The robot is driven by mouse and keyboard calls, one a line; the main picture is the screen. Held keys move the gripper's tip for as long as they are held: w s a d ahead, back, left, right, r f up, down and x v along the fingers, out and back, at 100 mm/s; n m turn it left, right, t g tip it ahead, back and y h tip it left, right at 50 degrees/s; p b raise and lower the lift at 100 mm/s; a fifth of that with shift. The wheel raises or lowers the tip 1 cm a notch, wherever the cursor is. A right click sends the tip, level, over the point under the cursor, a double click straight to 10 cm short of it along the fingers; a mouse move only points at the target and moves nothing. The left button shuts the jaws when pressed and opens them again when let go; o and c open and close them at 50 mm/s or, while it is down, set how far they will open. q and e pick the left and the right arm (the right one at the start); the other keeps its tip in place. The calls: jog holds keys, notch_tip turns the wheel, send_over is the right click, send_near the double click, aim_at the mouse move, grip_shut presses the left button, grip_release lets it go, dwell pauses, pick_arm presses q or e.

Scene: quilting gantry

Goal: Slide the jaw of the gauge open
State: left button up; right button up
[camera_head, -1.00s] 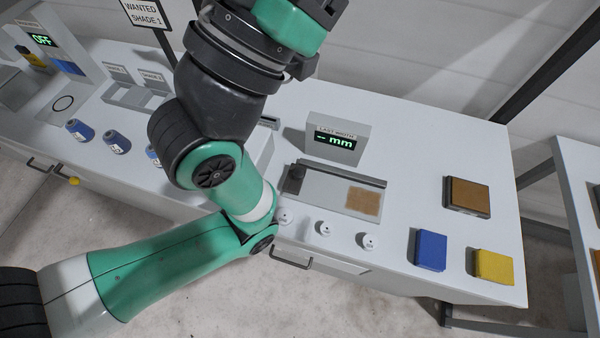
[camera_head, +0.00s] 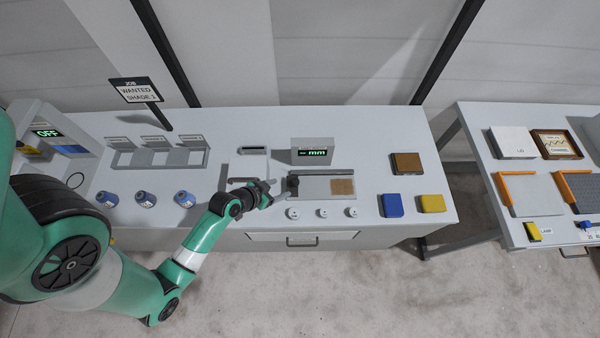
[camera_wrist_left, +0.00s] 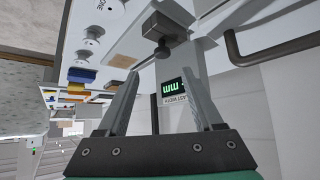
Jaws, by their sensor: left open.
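The gauge has a grey bed (camera_head: 318,195) with a raised back rail, a brown patch (camera_head: 342,187) at its right, and a small display (camera_head: 314,152) reading "-- mm" behind it. Its dark jaw (camera_head: 292,185) stands at the left end of the bed. My left gripper (camera_head: 268,189) is just left of the jaw, open and pointing toward it. In the left wrist view the open fingers (camera_wrist_left: 162,70) have the dark jaw with its knob (camera_wrist_left: 163,48) beyond their tips, with nothing visible held. My right gripper is not in view.
Several white knobs (camera_head: 322,212) line the bench in front of the gauge. Blue (camera_head: 392,205) and yellow (camera_head: 432,203) blocks and a brown block (camera_head: 407,163) lie to the right. Blue spools (camera_head: 145,199) and a grey rack (camera_head: 160,157) are left. Bench between gauge and blocks is clear.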

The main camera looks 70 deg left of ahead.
aim_at(295, 181)
pick_arm(q)
jog(key=b+x, duration=0.1)
jog(key=x, duration=0.5)
jog(key=b+x, duration=0.2)
jog(key=x, duration=0.3)
jog(key=shift+w+a+f, duration=0.15)
jog(key=shift+w+a, duration=0.15)
jog(key=shift+a, duration=0.05)
grip_shut()
dwell(1.0)
